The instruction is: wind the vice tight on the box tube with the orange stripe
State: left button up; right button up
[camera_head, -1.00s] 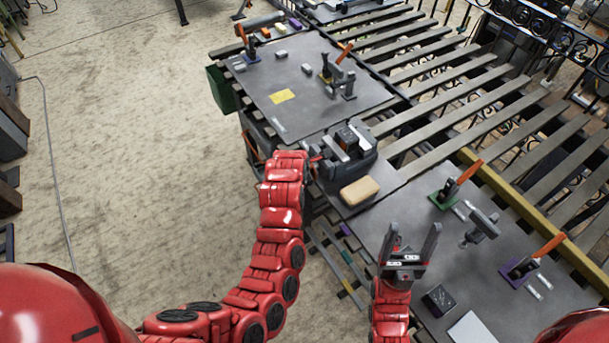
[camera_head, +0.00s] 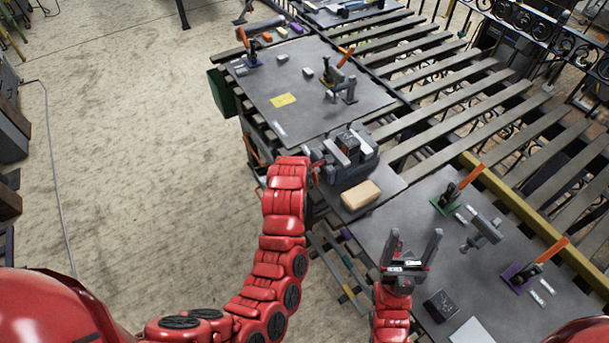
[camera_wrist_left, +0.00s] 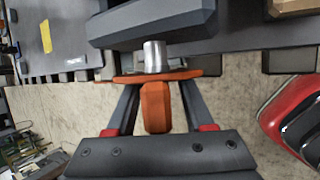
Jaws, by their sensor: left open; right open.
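The grey vice (camera_head: 368,158) stands on the bench edge at the middle of the head view. A light block-like piece shows at its jaws, but I cannot make out an orange stripe or identify the box tube. In the left wrist view the vice body (camera_wrist_left: 150,24) is ahead, with a silver screw and an orange crossbar handle (camera_wrist_left: 155,105). My left gripper (camera_wrist_left: 157,85) is open, its fingers on either side of the handle's central knob, tips close to the crossbar. The arm mostly hides it in the head view. My right gripper (camera_head: 415,248) is open and empty above the near bench.
A tan block (camera_head: 361,194) lies in front of the vice. Orange-handled clamps (camera_head: 458,190) and a dark box (camera_head: 440,304) stand on the near bench. The far bench holds a yellow note (camera_head: 283,100) and more clamps. Bare floor lies left.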

pick_arm(q)
jog(key=shift+r, duration=0.1)
jog(key=shift+s+r, duration=0.15)
jog(key=v, duration=1.6)
jog(key=shift+s+r, duration=0.2)
jog(key=shift+r, duration=0.15)
